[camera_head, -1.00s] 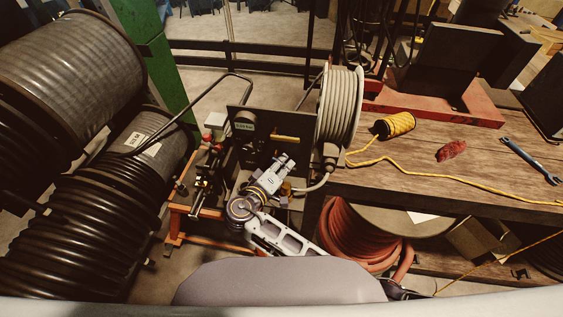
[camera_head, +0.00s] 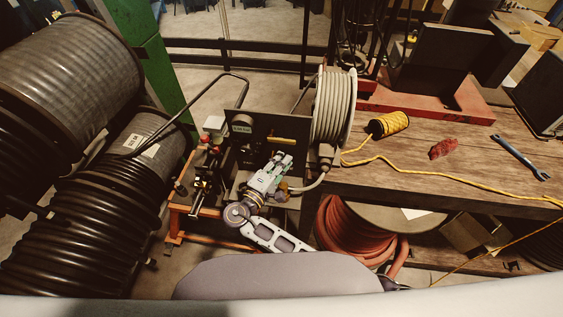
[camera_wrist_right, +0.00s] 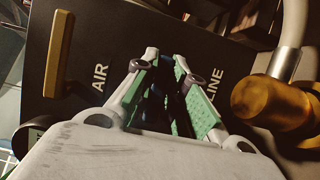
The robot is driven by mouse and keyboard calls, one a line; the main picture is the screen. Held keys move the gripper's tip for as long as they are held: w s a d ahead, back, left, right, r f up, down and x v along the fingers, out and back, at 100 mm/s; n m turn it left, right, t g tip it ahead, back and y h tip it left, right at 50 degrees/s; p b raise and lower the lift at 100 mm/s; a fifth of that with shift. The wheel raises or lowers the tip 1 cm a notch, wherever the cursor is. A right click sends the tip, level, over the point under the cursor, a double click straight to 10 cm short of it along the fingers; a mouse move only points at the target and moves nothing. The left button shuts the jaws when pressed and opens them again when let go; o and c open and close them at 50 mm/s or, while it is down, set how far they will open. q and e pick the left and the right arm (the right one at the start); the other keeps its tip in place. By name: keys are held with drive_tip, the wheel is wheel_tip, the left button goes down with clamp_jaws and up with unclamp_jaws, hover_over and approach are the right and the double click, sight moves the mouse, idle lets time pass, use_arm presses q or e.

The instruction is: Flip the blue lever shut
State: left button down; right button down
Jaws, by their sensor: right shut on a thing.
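My right gripper (camera_head: 282,162) is at the front of a dark upright panel on the orange-framed stand. In the right wrist view its green-padded fingers (camera_wrist_right: 168,75) are closed around a dark blue piece (camera_wrist_right: 155,98), which looks like the blue lever. The fingers and palm hide most of it, so its full angle cannot be told. In the head view the lever is hidden by the gripper. The panel (camera_wrist_right: 120,30) behind carries the words AIR and LINE. My left gripper is not in view.
A yellow handle (camera_wrist_right: 58,55) sticks out left of the gripper, and a brass fitting (camera_wrist_right: 275,105) with a grey pipe is close on its right. A hose reel (camera_head: 333,108) stands behind. The wooden bench (camera_head: 400,170) at right holds yellow cord, a red rag and a wrench.

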drive_tip(key=c, duration=1.4)
unclamp_jaws()
drive_tip(key=shift+a, duration=0.1)
drive_tip(key=shift+c, duration=0.2)
